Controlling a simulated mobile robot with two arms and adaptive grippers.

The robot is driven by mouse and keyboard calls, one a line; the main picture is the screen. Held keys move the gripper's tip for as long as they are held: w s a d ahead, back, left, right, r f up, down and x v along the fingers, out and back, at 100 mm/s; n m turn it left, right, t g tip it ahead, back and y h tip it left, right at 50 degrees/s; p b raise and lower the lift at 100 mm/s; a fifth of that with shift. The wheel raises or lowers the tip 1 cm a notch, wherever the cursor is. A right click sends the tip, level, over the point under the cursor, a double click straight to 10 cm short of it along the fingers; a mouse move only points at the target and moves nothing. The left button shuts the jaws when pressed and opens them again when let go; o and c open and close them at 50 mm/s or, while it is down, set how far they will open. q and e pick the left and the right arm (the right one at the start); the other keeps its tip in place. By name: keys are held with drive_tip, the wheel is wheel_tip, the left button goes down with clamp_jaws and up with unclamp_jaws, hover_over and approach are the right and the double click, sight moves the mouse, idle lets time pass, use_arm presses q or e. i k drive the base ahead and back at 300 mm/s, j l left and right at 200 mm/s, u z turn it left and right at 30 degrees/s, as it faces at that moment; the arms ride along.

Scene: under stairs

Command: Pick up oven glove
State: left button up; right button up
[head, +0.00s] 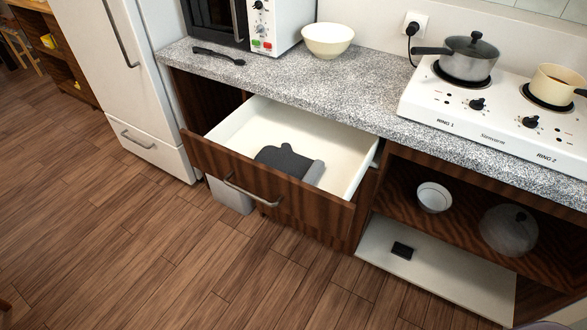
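A dark grey oven glove (284,163) lies inside an open drawer (345,160) under the countertop, near the drawer's front panel. The drawer is white inside, with a brown wooden front and a metal handle (240,190). The front panel hides part of the glove's lower edge. Neither of my grippers shows in the head view.
The speckled countertop (340,95) holds a microwave (260,25), a cream bowl (327,40), a black spoon-like utensil (218,55) and a hob (500,108) with two pots. Open shelves (390,200) stand right of the drawer, a white fridge (100,60) left. The wooden floor in front is clear.

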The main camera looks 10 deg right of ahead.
sight(284, 159)
drive_tip(key=i+l+u, duration=0.15)
drive_tip(key=l, duration=0.4)
drive_tip(key=i+l+u, duration=0.15)
drive_tip(key=l, duration=0.4)
drive_tip(key=l+u, duration=0.2)
drive_tip(key=l, duration=0.35)
drive_tip(key=i, duration=0.05)
